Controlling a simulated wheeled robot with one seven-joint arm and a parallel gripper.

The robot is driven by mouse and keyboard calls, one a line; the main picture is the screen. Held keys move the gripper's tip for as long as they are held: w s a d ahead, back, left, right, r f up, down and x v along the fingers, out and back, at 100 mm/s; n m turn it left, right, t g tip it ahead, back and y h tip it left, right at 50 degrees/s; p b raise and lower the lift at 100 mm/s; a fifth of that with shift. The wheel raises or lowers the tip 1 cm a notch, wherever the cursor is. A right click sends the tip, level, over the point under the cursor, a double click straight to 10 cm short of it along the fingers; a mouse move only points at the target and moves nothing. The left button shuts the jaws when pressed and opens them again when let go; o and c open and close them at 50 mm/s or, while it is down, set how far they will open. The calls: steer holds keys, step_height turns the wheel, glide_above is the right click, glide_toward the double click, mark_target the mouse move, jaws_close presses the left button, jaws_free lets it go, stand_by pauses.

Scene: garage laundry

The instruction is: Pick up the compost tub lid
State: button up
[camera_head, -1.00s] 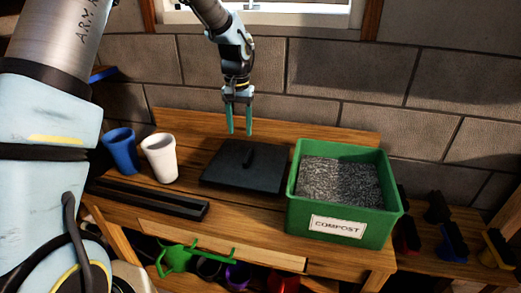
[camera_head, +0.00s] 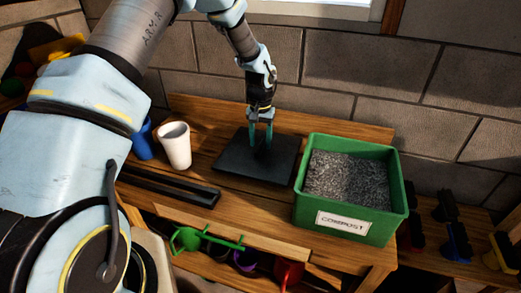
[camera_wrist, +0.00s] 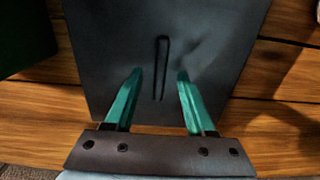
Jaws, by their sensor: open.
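The compost tub lid (camera_head: 241,162) is a flat, dark, square plate lying on the wooden bench, left of the green compost tub (camera_head: 350,213). The lid has a thin upright ridge handle (camera_wrist: 161,62) in its middle. My gripper (camera_head: 262,146) points down at the lid's handle, with its teal fingers open. In the wrist view my gripper (camera_wrist: 156,80) has one finger on each side of the handle's line, with clear gaps. The fingers hide much of the handle in the head view. I cannot tell whether the fingertips touch the lid.
A white cup (camera_head: 175,147) and a blue cup (camera_head: 144,140) stand left of the lid. A dark rail (camera_head: 170,188) lies at the bench's front left. The tub holds grey granular material. A green watering can (camera_head: 190,238) is on the shelf below. A block wall stands behind.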

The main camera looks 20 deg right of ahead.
steer(key=shift+f, duration=0.5)
jaws_close()
stand_by(0.3)
